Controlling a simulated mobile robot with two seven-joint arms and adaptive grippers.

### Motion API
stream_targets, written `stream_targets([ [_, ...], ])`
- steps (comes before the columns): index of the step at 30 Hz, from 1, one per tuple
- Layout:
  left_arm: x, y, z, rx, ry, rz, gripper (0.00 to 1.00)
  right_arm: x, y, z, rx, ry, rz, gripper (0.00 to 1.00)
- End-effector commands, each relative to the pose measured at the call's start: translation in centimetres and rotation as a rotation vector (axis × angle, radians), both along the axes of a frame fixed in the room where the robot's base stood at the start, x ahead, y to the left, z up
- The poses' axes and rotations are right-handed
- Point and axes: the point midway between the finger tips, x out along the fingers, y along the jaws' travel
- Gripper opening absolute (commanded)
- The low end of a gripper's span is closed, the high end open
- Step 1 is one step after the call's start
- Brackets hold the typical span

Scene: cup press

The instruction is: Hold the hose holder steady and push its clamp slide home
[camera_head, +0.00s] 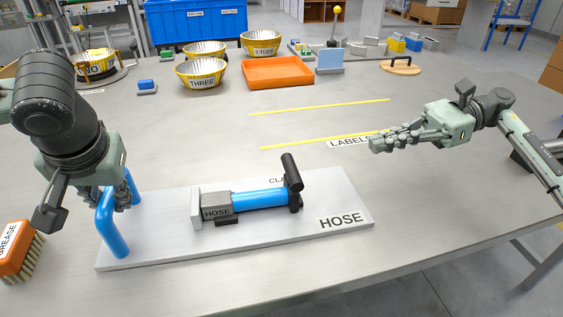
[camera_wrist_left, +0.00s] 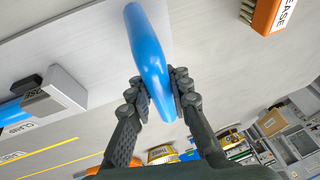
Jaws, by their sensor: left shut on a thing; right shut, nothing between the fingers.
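The hose holder is a pale grey board (camera_head: 150,253) on the table, labelled HOSE at its right end. A blue handle (camera_head: 111,226) stands on its left end and also shows in the left wrist view (camera_wrist_left: 148,50). My left gripper (camera_head: 118,196) is shut on this handle, with a finger on each side (camera_wrist_left: 160,95). On the board, a grey block (camera_head: 216,205) labelled HOSE adjoins a blue cylinder (camera_head: 259,199) with a dark upright lever (camera_head: 292,174) at its right end. A label beside it is partly hidden. My right gripper (camera_head: 376,144) is shut and empty, above the table to the board's upper right.
An orange brush (camera_head: 14,250) labelled GREASE lies left of the board. Yellow bowls (camera_head: 201,74), an orange tray (camera_head: 277,74) and a blue bin (camera_head: 200,24) stand at the back. The table between the board and the yellow lines is clear.

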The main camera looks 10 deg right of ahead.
Motion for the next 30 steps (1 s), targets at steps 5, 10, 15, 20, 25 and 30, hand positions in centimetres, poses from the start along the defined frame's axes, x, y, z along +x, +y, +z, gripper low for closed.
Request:
stream_targets([
  [5,0.1,0.0,0.1,0.000,-0.004,0.003,0.00,0.0,0.0,0.0,0.000,0.000,0.000,0.00],
  [10,0.2,0.0,0.3,-0.004,-0.008,0.002,0.37,0.0,0.0,0.0,0.000,0.000,0.000,0.00],
  [15,0.1,0.0,0.1,-0.002,-0.003,0.002,0.43,0.0,0.0,0.0,0.000,0.000,0.000,0.00],
  [20,-0.1,0.1,-0.1,0.003,0.004,0.000,0.43,0.0,0.0,0.0,0.000,0.000,0.000,0.00],
  [25,-0.5,-0.3,1.3,0.000,-0.001,-0.001,0.43,0.0,0.0,0.0,0.000,0.000,0.000,0.00],
  [30,-1.8,-0.9,4.5,-0.002,-0.004,-0.002,0.43,0.0,0.0,0.0,0.000,0.000,0.000,0.00],
])
